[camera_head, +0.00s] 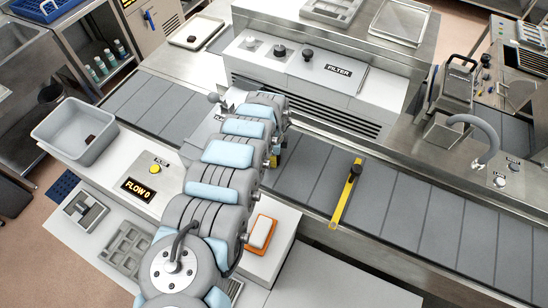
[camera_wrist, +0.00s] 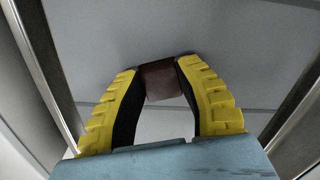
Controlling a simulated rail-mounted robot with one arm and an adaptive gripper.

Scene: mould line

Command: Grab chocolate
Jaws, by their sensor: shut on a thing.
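In the wrist view, my gripper's (camera_wrist: 160,78) two yellow, ribbed fingers with black inner pads are shut on a brown chocolate (camera_wrist: 160,82). The chocolate sits between the fingertips, over a grey slatted conveyor surface (camera_wrist: 200,30). I cannot tell whether it touches that surface. In the head view my arm hides most of the gripper and the held chocolate; only a bit of yellow shows beside the arm over the grey conveyor. Another small dark brown piece (camera_head: 91,139) lies in the grey bin (camera_head: 60,112) at the left.
The conveyor (camera_head: 385,205) runs diagonally across the head view, with a yellow bar (camera_head: 345,195) across it. A white unit labelled FILTER (camera_head: 325,72) stands behind. An orange-and-white block (camera_head: 260,234) is beside my arm.

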